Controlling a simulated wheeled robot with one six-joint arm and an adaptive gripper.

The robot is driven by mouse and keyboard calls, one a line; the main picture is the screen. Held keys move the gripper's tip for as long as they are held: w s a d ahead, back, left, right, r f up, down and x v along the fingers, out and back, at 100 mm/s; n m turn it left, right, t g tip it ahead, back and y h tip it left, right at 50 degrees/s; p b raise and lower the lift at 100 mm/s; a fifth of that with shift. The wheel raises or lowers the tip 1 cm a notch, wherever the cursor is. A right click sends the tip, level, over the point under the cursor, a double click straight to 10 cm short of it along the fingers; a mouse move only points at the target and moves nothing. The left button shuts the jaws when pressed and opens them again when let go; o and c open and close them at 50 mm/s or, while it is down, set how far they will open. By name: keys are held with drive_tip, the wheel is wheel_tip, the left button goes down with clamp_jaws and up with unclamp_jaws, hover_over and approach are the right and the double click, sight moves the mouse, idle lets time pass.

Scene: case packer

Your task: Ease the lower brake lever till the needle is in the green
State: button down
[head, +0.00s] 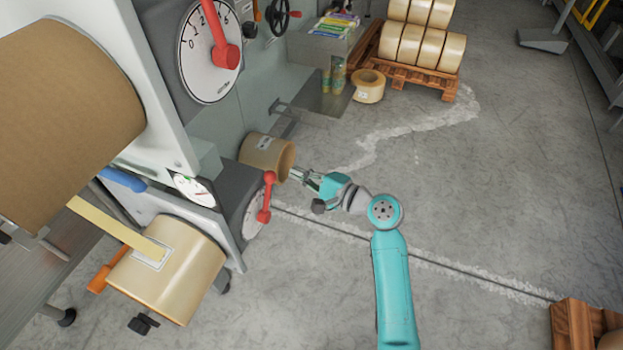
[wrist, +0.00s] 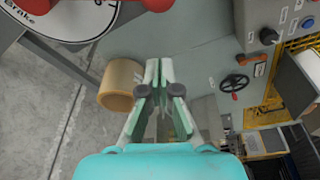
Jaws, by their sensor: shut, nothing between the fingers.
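The lower brake lever (head: 266,198) is red and stands roughly upright on a pale dial (head: 253,218) low on the machine's side. In the wrist view a dial marked "Brake" (wrist: 75,22) shows at the top left, with red parts cut off by the top edge. A small white gauge (head: 193,190) with a green patch sits left of the lower lever; its needle is too small to read surely. My gripper (head: 297,174) is shut and empty, to the right of the lever and a little above it in the picture, apart from it. Its fingertips (wrist: 158,65) meet in the wrist view.
A larger dial with another red lever (head: 226,56) is above. Tape rolls (head: 173,270) hang on the machine at left. A loose roll (head: 268,153) is behind my gripper and shows in the wrist view (wrist: 120,84).

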sight(267, 196)
drive_tip(key=shift+s+a+r, duration=0.2)
drive_tip(key=shift+s+a, duration=0.05)
drive_tip(key=shift+a, duration=0.45)
drive_tip(key=shift+s+a+r, duration=0.25)
drive_tip(key=shift+a, duration=0.45)
drive_tip(key=shift+s+a+r, duration=0.2)
drive_tip(key=shift+s+a, duration=0.05)
drive_tip(key=shift+a, duration=0.45)
